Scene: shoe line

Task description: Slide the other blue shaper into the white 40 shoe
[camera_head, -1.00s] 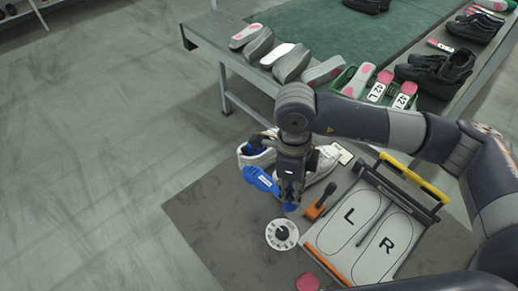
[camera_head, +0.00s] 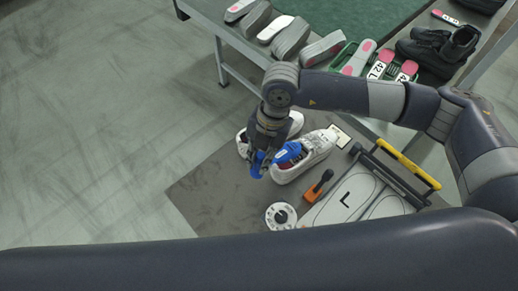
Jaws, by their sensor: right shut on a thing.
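My right gripper (camera_head: 262,166) is shut on a blue shaper (camera_head: 288,152). Blue shows on both sides of the fingers, which hide the shaper's middle. The shaper's right end is at the opening of the nearer white shoe (camera_head: 315,152); I cannot tell whether it is inside or just above it. The other white shoe (camera_head: 242,146) stands behind and to the left, mostly hidden by my gripper. The shoes' size marks cannot be read. My left gripper is out of view.
An orange-based lever tool (camera_head: 316,188), a white dial (camera_head: 281,215) and a board marked L (camera_head: 345,203) with a yellow handle (camera_head: 409,165) lie right of and below the shoes. A bench behind holds grey lasts (camera_head: 291,37) and black shoes (camera_head: 440,50). My dark arm covers the bottom.

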